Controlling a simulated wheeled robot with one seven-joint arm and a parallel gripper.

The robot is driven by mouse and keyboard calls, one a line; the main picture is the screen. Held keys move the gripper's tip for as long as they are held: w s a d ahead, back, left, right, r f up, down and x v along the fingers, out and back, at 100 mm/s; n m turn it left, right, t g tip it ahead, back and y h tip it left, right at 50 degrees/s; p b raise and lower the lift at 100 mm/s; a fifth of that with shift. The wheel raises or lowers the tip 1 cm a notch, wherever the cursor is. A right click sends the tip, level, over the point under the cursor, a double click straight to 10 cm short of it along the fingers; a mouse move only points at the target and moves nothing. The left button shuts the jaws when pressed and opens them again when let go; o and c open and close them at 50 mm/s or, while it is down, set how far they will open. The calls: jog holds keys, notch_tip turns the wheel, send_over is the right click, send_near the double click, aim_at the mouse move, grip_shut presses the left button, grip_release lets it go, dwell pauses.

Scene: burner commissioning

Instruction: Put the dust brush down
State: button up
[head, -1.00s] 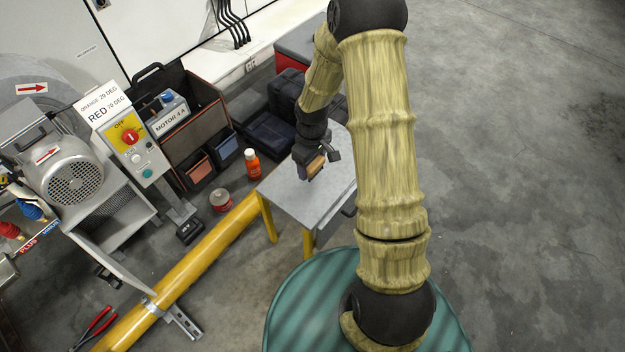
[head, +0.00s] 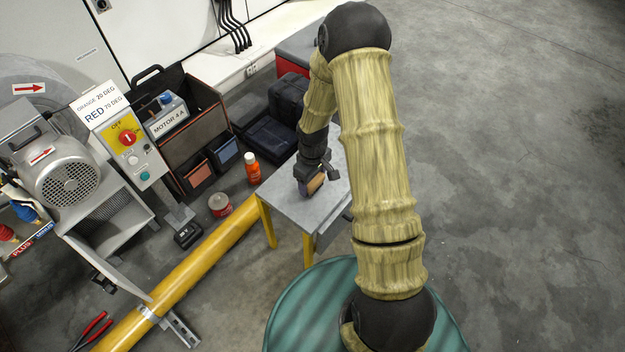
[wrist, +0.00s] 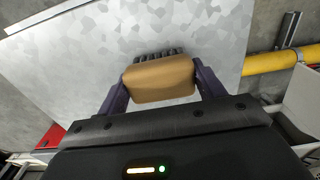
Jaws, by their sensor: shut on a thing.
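The dust brush (wrist: 160,80) has a tan, rounded block with dark bristles along its far edge in the wrist view. My gripper (wrist: 158,88) is shut on it, with one dark finger on each side of the block. In the head view the brush (head: 316,184) shows small and tan under my gripper (head: 311,184), over the small metal-topped table (head: 285,208) with yellow legs. The brush is low over the tabletop; I cannot tell whether its bristles touch the surface.
The tabletop around the brush is bare. An orange bottle (head: 252,168) and a round tin (head: 220,204) stand on the floor left of the table. A yellow pipe (head: 190,265) runs along the floor. A black case (head: 268,138) lies behind the table.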

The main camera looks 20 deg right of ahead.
jog(key=shift+f, duration=0.1)
jog(key=o, duration=0.9)
jog(key=shift+w, duration=0.1)
notch_tip(320, 180, up, 12)
jog(key=p, duration=0.4)
jog(key=shift+p, duration=0.4)
